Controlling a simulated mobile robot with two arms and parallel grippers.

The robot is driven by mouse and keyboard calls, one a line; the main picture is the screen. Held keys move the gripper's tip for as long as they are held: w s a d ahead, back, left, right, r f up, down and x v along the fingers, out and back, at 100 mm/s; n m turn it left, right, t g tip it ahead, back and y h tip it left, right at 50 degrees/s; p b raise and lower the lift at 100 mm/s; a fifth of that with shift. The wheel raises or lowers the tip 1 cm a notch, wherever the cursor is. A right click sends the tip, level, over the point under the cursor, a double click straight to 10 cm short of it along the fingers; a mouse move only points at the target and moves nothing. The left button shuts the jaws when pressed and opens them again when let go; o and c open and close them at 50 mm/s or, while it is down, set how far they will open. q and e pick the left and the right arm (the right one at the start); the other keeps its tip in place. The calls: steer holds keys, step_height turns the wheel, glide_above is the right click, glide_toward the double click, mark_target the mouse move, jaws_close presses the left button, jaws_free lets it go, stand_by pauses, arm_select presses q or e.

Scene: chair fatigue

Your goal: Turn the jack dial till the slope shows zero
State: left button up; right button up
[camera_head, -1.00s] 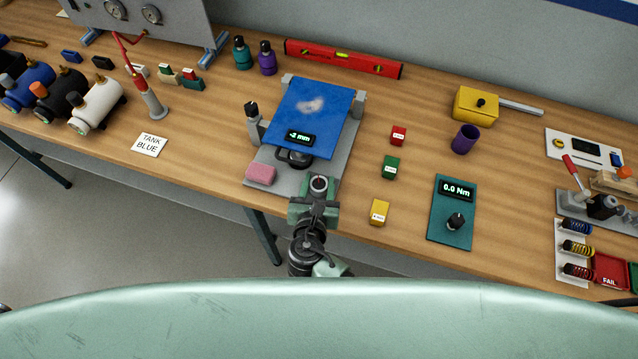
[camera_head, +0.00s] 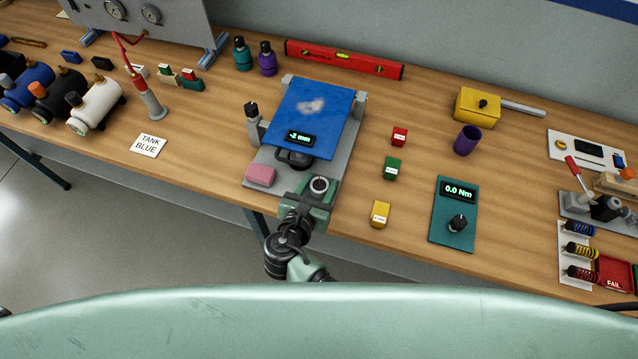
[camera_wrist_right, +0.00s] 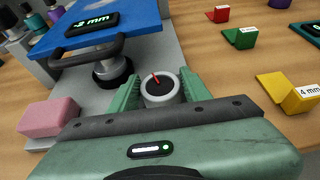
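The jack dial (camera_head: 319,185) is a pale round knob with a dark top, at the front of the grey base. In the right wrist view the dial (camera_wrist_right: 160,88) shows a red pointer tilted a little left of straight up. My right gripper (camera_head: 316,188) has its green fingers on both sides of the dial, seemingly closed against it; the right wrist view shows the same gripper (camera_wrist_right: 160,92). The blue plate (camera_head: 312,110) lies tilted above the base. Its slope display (camera_wrist_right: 92,24) reads -2 mm. My left gripper is not in view.
A pink block (camera_head: 260,175) sits on the base, left of the gripper. A black handle and round black foot (camera_wrist_right: 113,72) are under the plate's front edge. Red (camera_head: 399,136), green (camera_head: 393,168) and yellow (camera_head: 380,213) blocks stand to the right, with bare bench between.

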steer(key=shift+o, duration=0.9)
steer(key=b+v, duration=0.1)
steer(key=v, duration=0.5)
steer(key=shift+s+a+b, duration=0.2)
steer(key=shift+s+b, duration=0.1)
steer(key=shift+s, duration=0.05)
steer(key=shift+s+a+r, duration=0.1)
steer(key=shift+s+r, duration=0.25)
steer(key=shift+s, duration=0.05)
